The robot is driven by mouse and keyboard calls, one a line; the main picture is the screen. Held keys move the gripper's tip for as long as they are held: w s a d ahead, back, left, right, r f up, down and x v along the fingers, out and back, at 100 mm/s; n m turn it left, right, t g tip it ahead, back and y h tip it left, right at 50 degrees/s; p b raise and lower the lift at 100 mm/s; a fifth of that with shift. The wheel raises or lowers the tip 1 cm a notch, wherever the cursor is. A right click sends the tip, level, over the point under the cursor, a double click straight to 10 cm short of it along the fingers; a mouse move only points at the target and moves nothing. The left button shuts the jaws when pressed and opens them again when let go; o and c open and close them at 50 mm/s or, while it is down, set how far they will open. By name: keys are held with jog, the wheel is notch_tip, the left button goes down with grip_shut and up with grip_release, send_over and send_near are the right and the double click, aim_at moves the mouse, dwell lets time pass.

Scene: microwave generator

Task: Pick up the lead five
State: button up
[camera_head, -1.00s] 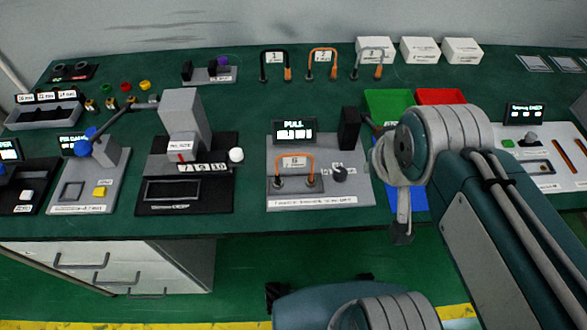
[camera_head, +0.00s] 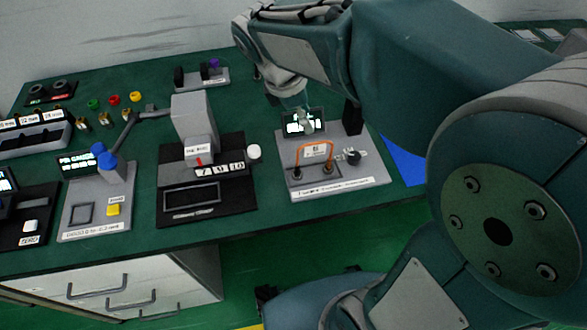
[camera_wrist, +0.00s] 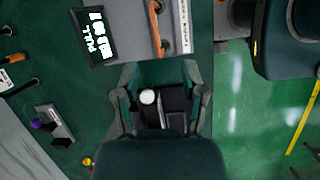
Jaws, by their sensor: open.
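An orange U-shaped lead (camera_head: 316,152) stands on the grey pull-test station (camera_head: 340,184), its two ends in dark posts. A small white label sits behind it; its digit is too small to read surely. The lead shows at the top edge of the wrist view (camera_wrist: 155,30). My gripper (camera_head: 302,117) hangs by the station's display, behind the lead in the head view. In the wrist view my gripper (camera_wrist: 160,105) is open and empty, its fingers apart from the lead. My arm hides the row of numbered leads at the back.
The station's display (camera_head: 304,122) stands behind the lead, with a black block (camera_head: 353,117) beside it. A black device with a grey column (camera_head: 193,125) and white knob (camera_head: 254,152) stands to the left. A blue tray (camera_head: 404,163) lies to the right, partly hidden.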

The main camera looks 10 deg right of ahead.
aim_at(314, 142)
jog(key=shift+n, duration=0.7)
jog(key=x, duration=0.3)
jog(key=w+x, duration=0.1)
jog(key=x, duration=0.1)
jog(key=shift+a+f, duration=0.2)
jog(key=shift+a, duration=0.15)
jog(key=shift+f+h, duration=0.3)
jog(key=shift+f, duration=0.25)
jog(key=shift+x, duration=2.4)
grip_shut()
